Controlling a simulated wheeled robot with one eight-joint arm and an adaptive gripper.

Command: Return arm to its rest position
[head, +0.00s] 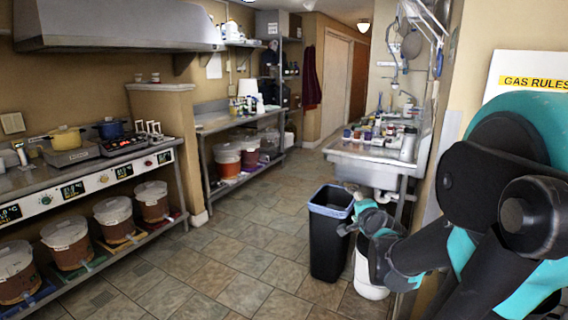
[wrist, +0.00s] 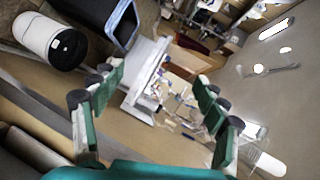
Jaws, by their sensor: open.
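My arm fills the right side of the head view, teal and black, reaching forward and bent low. My gripper (head: 350,214) is beside the black bin and above the white container. In the wrist view my gripper (wrist: 158,84) has its two green fingers wide apart. Nothing is between them; the sink area shows in the distance beyond. The wrist view is strongly tilted. Part of the gripper is small and hard to make out in the head view.
A black bin (head: 329,250) with a blue rim and a white container (head: 367,283) stand close to my arm. The sink (head: 362,166) is behind them. Several lidded buckets (head: 115,220) sit on the left counter's lower shelf. The tiled floor (head: 235,245) in the middle is clear.

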